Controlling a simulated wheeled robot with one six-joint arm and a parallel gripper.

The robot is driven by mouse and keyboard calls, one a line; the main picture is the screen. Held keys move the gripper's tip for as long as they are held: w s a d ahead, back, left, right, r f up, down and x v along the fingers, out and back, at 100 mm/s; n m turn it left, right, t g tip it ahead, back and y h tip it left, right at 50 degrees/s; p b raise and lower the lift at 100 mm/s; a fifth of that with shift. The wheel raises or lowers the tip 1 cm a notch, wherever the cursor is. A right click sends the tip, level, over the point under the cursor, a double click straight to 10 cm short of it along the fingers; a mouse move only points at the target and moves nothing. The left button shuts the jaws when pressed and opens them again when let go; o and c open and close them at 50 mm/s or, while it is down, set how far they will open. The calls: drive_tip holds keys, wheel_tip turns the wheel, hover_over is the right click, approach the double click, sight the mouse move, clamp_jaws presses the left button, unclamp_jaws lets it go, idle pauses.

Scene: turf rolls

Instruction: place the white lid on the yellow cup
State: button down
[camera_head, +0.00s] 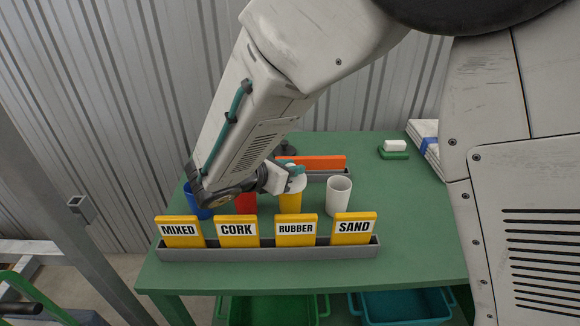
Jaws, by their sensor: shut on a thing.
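The yellow cup (290,203) stands on the green table between a red cup (246,204) and a white cup (338,198), behind the row of signs. My gripper (289,170) is right over the yellow cup, shut on the white lid (297,184). The lid shows as a pale shape at the cup's top. I cannot tell whether it touches the rim or hangs just above it. My arm comes down from the upper right and hides part of the lid.
A grey rack (270,254) with yellow MIXED, CORK, RUBBER and SAND signs runs along the front. A blue cup (198,207) is partly behind my arm. An orange bar (318,162) lies behind in a grey tray. A white block on a green base (394,150) sits back right.

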drive_tip(key=shift+f, duration=0.6)
drive_tip(key=c, duration=1.2)
unclamp_jaws()
drive_tip(key=shift+c, duration=0.2)
drive_tip(key=shift+r, duration=0.3)
drive_tip(key=v, duration=1.2)
drive_tip(key=shift+r, duration=0.35)
